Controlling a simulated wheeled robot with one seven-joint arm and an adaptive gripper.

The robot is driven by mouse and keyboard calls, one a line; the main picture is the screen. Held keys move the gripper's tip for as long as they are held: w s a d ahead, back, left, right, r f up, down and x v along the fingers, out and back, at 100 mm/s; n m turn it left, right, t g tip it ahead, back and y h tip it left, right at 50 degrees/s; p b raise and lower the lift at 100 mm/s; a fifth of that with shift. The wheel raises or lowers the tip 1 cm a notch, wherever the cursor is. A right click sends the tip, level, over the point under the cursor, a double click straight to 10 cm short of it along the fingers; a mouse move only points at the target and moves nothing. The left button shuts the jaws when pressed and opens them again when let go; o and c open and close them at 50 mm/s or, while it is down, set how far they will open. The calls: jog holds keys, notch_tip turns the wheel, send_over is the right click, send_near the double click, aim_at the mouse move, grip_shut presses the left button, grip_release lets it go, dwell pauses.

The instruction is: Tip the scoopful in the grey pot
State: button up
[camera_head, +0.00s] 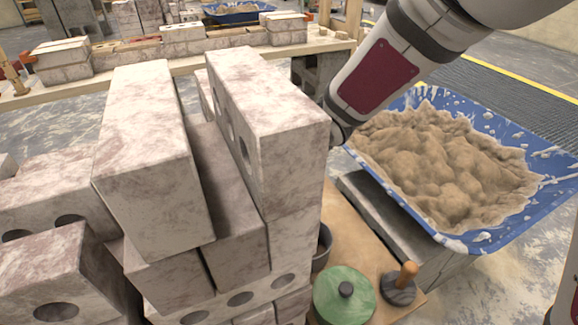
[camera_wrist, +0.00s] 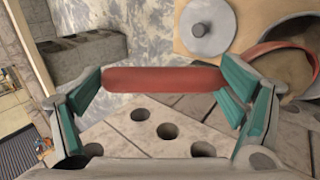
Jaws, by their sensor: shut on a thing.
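My gripper (camera_wrist: 163,88) is shut on a red bar-like handle (camera_wrist: 163,79), which lies level across the wrist view between the green finger pads. I take it as the scoop's handle; the scoop's bowl and any load are not visible. In the head view my gripper is hidden behind the tall bricks. A dark grey pot (camera_head: 321,250) shows there as a sliver beside the brick stack, mostly hidden. A pot with a reddish rim (camera_wrist: 262,52) stands at the right of the wrist view; I cannot tell whether it is the grey one.
A blue tub (camera_head: 468,243) of sandy mortar (camera_head: 445,170) stands at the right. Tall stacked bricks (camera_head: 270,120) block the middle. A green lid (camera_head: 343,296) and a dark disc with a wooden knob (camera_head: 399,288) lie on the board. A grey lid (camera_wrist: 208,30) shows in the wrist view.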

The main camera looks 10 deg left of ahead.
jog(key=b, duration=0.1)
jog(key=s+b, duration=0.1)
jog(key=b, duration=0.1)
jog(key=shift+d+t+y, duration=0.3)
jog(key=shift+y, duration=0.1)
jog(key=shift+s+r, duration=0.1)
jog(key=shift+s, duration=0.15)
jog(key=shift+s+d+r+t, duration=0.15)
jog(key=shift+s+t, duration=0.25)
jog(key=shift+s+d+r+t+y+p, duration=0.3)
jog(key=shift+d+y, duration=0.1)
jog(key=shift+c, duration=0.2)
jog(key=shift+s+d+r+t+y, duration=0.2)
jog(key=shift+s+d+t+y, duration=0.1)
jog(key=shift+s+d+t, duration=0.35)
jog(key=shift+s+d+r+t+y, duration=0.35)
jog(key=shift+s+t+y, duration=0.1)
jog(key=shift+s, duration=0.2)
